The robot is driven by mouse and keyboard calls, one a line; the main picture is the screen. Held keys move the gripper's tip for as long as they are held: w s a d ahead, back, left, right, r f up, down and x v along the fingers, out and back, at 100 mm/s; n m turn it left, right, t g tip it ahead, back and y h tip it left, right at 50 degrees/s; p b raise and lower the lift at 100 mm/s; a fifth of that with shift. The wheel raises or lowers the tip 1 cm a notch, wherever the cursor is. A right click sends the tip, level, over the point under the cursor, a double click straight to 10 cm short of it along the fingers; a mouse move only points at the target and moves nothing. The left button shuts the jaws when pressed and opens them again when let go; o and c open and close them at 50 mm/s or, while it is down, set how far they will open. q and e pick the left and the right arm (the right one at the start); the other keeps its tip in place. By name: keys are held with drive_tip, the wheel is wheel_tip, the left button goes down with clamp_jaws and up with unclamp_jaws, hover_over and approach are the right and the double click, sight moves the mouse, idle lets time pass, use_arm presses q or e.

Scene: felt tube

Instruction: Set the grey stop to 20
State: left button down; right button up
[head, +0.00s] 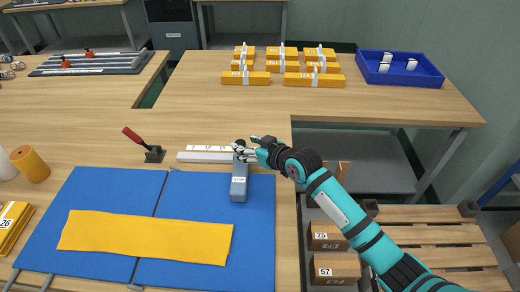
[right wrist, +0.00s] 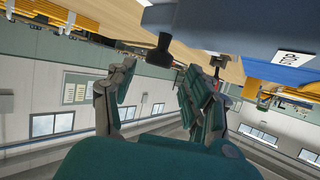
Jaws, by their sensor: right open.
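The grey stop (head: 239,184) is a long grey block with a small white label, at the right edge of the blue mat. A white scale rail (head: 206,156) with printed numbers runs left from its far end; I cannot read its setting. A dark knob (head: 240,143) shows at the stop's far end. My right gripper (head: 247,152) is at that end, by the knob. In the right wrist view the gripper (right wrist: 158,78) is open, with the black knob (right wrist: 160,50) near the gap between the fingertips and the stop's grey body (right wrist: 225,22) above. My left gripper is out of view.
A yellow felt strip (head: 145,237) lies on the blue mat (head: 110,190). A red-handled clamp (head: 147,146) stands left of the rail. Numbered yellow pieces (head: 282,66) and a blue tray (head: 400,71) are on the far table. Boxes (head: 330,268) sit at lower right.

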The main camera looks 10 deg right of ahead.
drive_tip(key=v, duration=0.7)
drive_tip(key=shift+s, duration=0.15)
drive_tip(key=shift+d, duration=0.1)
